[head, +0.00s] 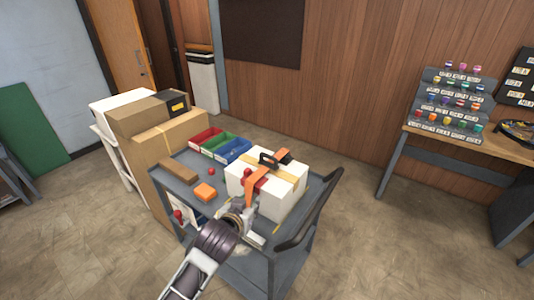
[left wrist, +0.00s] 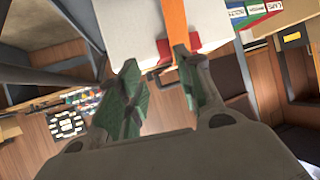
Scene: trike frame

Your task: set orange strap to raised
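The orange strap (head: 265,177) runs over the top of a white box (head: 278,204) and hangs toward its near side, by a red piece. In the left wrist view the strap (left wrist: 173,22) comes down from the top edge, in front of the white box (left wrist: 130,32) and red piece. My left gripper (head: 246,212) is at the near side of the box, close to the strap's lower end. Its fingers (left wrist: 163,88) are apart with nothing clearly held between them; the right finger overlaps the strap's end, and I cannot tell whether they touch. My right gripper is not in view.
The box stands on a grey cart (head: 190,166) with a dark handle (head: 318,212) at right. Red, green and blue bins (head: 222,146), an orange block (head: 205,192) and a brown block (head: 179,171) are on the cart. Cardboard boxes (head: 168,140) stand behind left.

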